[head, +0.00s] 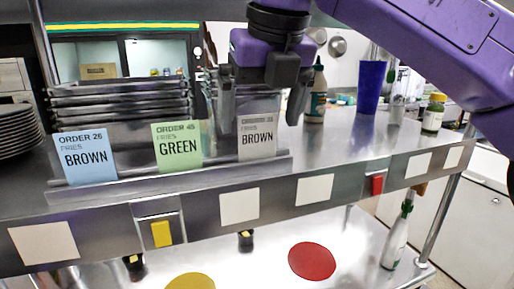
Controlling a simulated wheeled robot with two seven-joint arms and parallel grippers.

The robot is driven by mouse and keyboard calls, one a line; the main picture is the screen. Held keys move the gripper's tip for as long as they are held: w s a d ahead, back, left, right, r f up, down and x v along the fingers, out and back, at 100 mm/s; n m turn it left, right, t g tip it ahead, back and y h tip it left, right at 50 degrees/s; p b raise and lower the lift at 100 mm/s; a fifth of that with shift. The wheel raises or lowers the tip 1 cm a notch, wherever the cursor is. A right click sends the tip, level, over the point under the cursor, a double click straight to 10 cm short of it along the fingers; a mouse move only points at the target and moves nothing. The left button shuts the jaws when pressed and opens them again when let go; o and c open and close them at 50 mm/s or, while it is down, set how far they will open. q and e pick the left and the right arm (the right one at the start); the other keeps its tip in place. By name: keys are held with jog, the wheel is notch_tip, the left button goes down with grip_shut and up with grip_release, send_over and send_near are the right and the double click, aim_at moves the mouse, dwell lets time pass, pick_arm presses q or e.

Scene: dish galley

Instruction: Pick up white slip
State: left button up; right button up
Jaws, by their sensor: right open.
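The white slip (257,144) stands upright in the metal rail on the shelf, at the right of a row of order slips. It reads "FRIES" and "BROWN"; its top line is hard to read. My right gripper (262,112) is purple and black, comes in from the upper right, and is open. Its fingers point down at the slip's upper part, one at the left of the slip and one at the right. I cannot tell whether they touch it. My left gripper is not in view.
A blue slip (86,157) and a green slip (177,145) stand left of the white one. Stacked metal trays (120,100) are behind them.

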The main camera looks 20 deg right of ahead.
aim_at(260, 141)
jog(key=x, duration=0.4)
jog(key=shift+f, duration=0.3)
jog(key=shift+d+f, duration=0.15)
jog(key=shift+d, duration=0.05)
jog(key=shift+a, duration=0.15)
jog(key=c, duration=1.1)
